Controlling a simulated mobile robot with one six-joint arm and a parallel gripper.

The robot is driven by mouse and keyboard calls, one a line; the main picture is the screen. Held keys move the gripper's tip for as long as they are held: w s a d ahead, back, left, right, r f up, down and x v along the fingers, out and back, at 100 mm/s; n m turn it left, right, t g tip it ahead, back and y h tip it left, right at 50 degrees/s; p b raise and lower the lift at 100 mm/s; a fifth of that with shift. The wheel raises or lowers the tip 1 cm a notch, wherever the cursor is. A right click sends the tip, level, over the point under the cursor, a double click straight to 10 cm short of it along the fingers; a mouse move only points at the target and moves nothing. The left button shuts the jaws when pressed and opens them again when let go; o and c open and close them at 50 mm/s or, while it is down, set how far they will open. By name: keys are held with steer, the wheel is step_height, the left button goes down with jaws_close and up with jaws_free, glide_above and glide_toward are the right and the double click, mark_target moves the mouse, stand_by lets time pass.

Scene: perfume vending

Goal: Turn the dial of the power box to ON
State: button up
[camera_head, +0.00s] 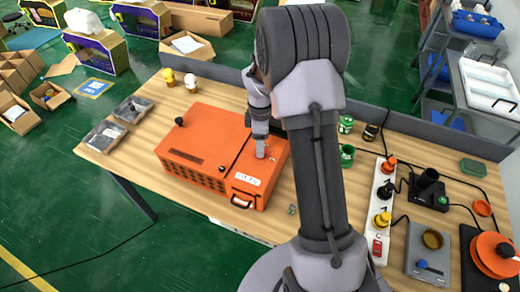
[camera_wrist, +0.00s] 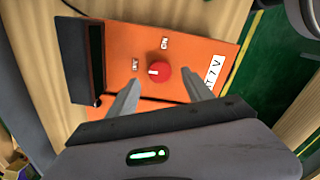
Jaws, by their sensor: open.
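The power box (camera_head: 205,150) is an orange box on the wooden table in the head view. Part of it fills the wrist view (camera_wrist: 125,45). Its round red dial (camera_wrist: 159,72) shows there with a white mark on its left side. A small label sits above the dial and another to its left; they are too blurred to read surely. My gripper (camera_wrist: 163,84) is open, one finger on each side of the dial's near side, apart from it in the picture. In the head view my gripper (camera_head: 262,152) points down over the box's right part, where the dial is hidden.
A white power strip (camera_head: 379,205) with several coloured plugs, a scale (camera_head: 430,262) and green cups stand right of my arm. Black trays (camera_head: 103,136) lie at the table's left end. A low grey partition (camera_head: 215,70) runs along the back edge.

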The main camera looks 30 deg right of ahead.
step_height(320, 180, down, 4)
steer(key=shift+r, duration=0.25)
jaws_close()
